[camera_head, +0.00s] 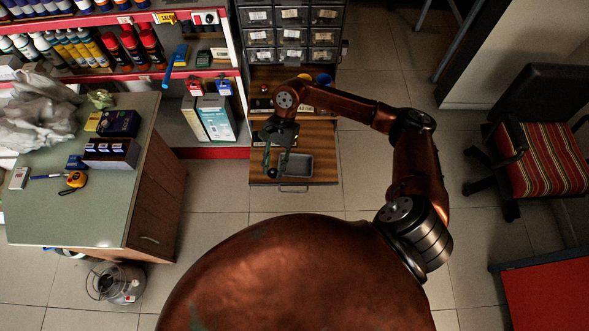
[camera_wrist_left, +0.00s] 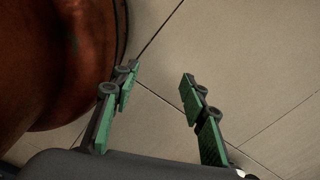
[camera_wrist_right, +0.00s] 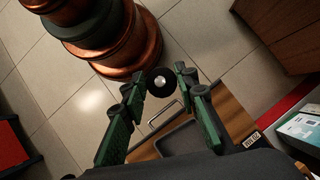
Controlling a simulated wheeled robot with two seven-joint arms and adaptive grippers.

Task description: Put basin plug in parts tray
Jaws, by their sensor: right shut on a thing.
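The basin plug (camera_wrist_right: 161,82), a black disc with a small pale centre, sits between the fingertips of my right gripper (camera_wrist_right: 162,78) in the right wrist view. The gripper is shut on it. In the head view my right gripper (camera_head: 274,168) is over the left side of the pulled-out wooden drawer (camera_head: 318,145), and the plug is too small to make out. The grey parts tray (camera_head: 299,170) lies on that drawer, just right of the gripper, and looks empty. It also shows partly in the right wrist view (camera_wrist_right: 180,138). My left gripper (camera_wrist_left: 158,75) is open and empty above the floor.
Small-parts drawers (camera_head: 291,35) stand behind the tray. A red-edged shelf (camera_head: 205,75) with bottles and boxes is to the left. A green-topped counter (camera_head: 95,205) stands at left, with a striped chair (camera_head: 548,160) at right. Tiled floor between is clear.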

